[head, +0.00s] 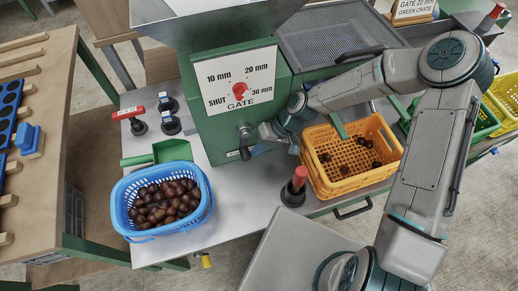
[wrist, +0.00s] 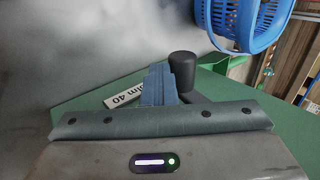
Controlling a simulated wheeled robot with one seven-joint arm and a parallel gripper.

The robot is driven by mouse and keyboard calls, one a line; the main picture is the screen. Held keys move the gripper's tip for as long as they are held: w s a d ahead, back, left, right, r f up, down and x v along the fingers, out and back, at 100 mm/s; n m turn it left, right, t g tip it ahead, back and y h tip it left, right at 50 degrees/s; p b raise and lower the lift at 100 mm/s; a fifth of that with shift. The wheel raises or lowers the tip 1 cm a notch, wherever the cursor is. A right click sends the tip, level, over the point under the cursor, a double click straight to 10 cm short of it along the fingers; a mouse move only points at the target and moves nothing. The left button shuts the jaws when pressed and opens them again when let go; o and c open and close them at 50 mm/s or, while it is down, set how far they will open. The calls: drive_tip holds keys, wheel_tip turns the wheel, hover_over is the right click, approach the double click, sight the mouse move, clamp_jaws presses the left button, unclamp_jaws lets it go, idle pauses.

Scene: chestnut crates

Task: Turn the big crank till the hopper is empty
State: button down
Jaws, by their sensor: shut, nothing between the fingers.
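The green machine (head: 212,125) carries a white gate plate (head: 262,92) with a red knob; I cannot tell its exact setting. The hopper (head: 165,12) on top is cut off by the picture edge, and its contents are not visible. The crank (head: 244,134) is on the machine's front, below the plate. My gripper (head: 257,148) is close beside the crank, partly hidden by my wrist. In the wrist view my gripper (wrist: 158,72) is shut and empty. The crank's black knob (wrist: 183,70) stands just right of the fingers; contact cannot be told.
An orange crate (head: 335,188) with several chestnuts is under my forearm. Red and blue-topped pieces are on the bench.

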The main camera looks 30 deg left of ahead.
idle(0.3)
drive_tip(key=v, duration=1.3)
drive_tip(key=s+b+x, duration=0.1)
drive_tip(key=b+x, duration=0.2)
drive_tip(key=x, duration=0.8)
drive_tip(key=shift+a, duration=0.2)
drive_tip(key=shift+s+a+f+g+y+b, duration=0.25)
drive_tip(key=shift+g+y+b, duration=0.25)
drive_tip(key=shift+b, duration=0.45)
drive_tip(key=shift+s, duration=0.1)
